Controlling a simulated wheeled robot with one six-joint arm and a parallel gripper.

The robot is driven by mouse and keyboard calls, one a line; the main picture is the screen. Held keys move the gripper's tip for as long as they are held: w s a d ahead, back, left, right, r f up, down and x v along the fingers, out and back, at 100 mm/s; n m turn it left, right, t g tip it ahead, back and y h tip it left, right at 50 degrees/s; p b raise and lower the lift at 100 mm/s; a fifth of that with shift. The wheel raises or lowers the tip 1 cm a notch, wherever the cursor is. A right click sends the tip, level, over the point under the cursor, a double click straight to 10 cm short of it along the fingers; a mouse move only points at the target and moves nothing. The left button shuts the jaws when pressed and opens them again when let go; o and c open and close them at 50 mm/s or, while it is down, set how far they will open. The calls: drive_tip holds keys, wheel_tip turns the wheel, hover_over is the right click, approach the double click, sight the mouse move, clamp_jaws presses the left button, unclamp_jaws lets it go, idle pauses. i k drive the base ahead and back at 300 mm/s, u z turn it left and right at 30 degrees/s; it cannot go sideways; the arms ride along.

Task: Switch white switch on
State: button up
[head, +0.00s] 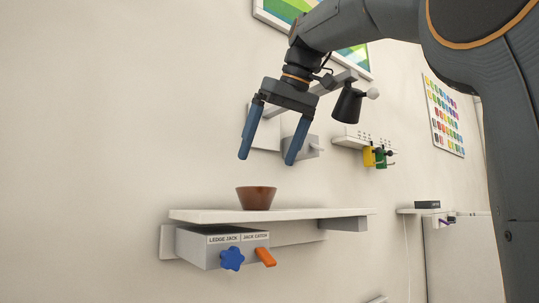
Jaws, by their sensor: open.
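My gripper (267,160) hangs from above in the head view, with its two blue fingers spread apart, pointing down and empty. Behind its right finger is a grey wall box (309,147), with a small pale lever (318,149) sticking out to the right. This lever may be the white switch, but it is too small to tell its position. The finger hides part of the box. I cannot tell whether the finger touches the box.
Below my gripper, a brown bowl (256,198) stands on a white ledge (200,215). A black lamp (347,105) is to the right; a rack (350,141) holds coloured items.

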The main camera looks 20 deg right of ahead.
sight(319, 148)
drive_tip(key=k, duration=1)
